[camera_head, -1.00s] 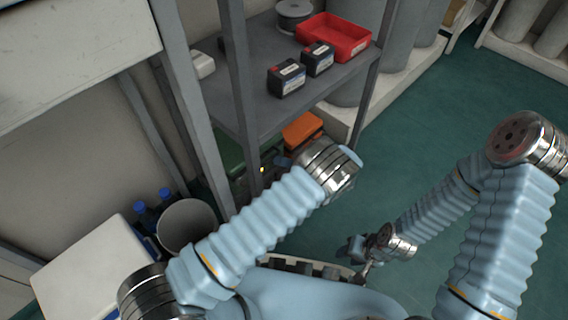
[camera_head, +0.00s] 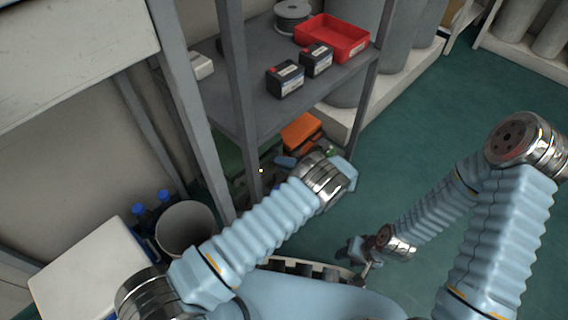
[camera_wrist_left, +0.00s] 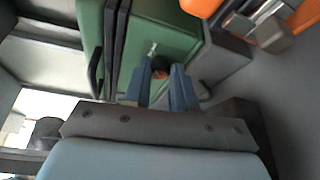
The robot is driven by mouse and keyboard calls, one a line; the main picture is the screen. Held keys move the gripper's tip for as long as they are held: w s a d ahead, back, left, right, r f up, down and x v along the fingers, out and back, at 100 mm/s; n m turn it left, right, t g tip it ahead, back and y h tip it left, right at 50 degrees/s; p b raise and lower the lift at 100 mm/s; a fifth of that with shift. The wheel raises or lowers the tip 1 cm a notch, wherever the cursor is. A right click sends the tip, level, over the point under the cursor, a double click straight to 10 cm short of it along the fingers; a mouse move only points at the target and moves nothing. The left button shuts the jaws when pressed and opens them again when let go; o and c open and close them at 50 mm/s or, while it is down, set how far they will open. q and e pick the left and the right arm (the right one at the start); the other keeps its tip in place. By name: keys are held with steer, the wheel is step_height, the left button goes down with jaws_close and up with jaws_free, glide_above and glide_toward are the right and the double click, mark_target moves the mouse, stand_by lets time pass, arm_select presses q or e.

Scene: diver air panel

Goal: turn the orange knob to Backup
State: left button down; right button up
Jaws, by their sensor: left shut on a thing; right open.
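In the left wrist view, the orange knob (camera_wrist_left: 161,64) sits on the face of a green panel box (camera_wrist_left: 172,40), with a small pale mark just above it. My left gripper (camera_wrist_left: 161,77) is shut on the knob, one blue finger at each side. The fingers hide much of the knob, and its setting and any Backup lettering cannot be read. In the head view, the green box (camera_head: 236,150) shows partly behind a shelf post, low in the rack. My right gripper (camera_head: 358,254) is open and empty, low over the floor.
A grey rack post (camera_head: 238,90) stands close to my left arm. The shelf above holds two dark batteries (camera_head: 286,79) and a red tray (camera_head: 333,38). An orange case (camera_head: 301,130) lies beside the green box. Green floor (camera_head: 440,130) is clear at right.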

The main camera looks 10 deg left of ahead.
arm_select(q)
steer(key=c, duration=0.9)
jaws_free()
steer(key=v, duration=1.4)
steer(key=shift+f, duration=0.1)
steer(key=shift+a, duration=0.1)
